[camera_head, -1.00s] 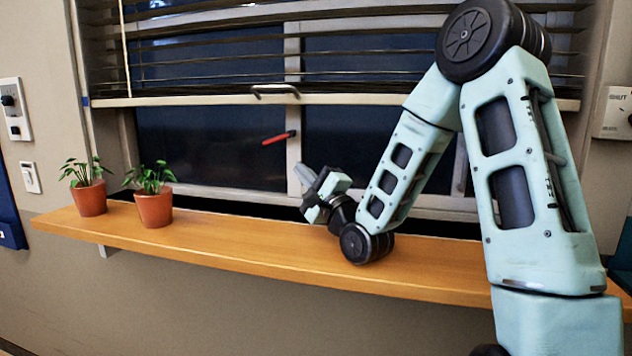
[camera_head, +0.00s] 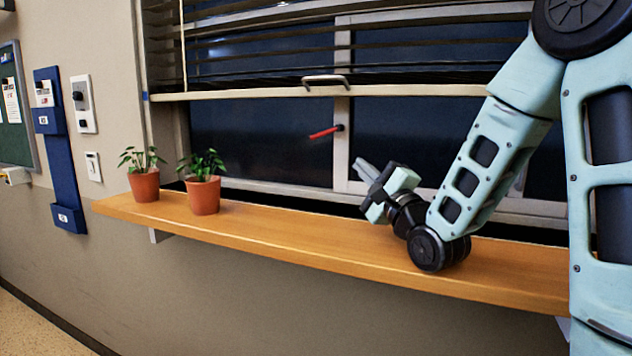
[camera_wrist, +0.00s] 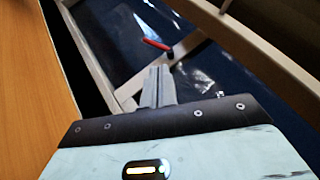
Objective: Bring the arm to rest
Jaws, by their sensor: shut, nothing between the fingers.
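My gripper (camera_head: 365,168) is at the end of my pale green arm, in front of the window and a little above the wooden sill shelf (camera_head: 290,237). Its fingers are together and empty, pointing up and to the left in the head view. In the wrist view the gripper (camera_wrist: 158,72) points toward the window, with a red handle (camera_wrist: 158,45) beyond its tips. The red handle (camera_head: 325,132) also shows in the head view, on the window and apart from the gripper. The arm's wrist is bent low over the shelf.
Two potted plants (camera_head: 144,185) (camera_head: 204,195) stand on the shelf's left part. The shelf between them and my arm is bare. A raised blind with a bottom rail (camera_head: 270,93) and a handle (camera_head: 325,81) hangs above. Blue wall holders (camera_head: 58,150) are at the left.

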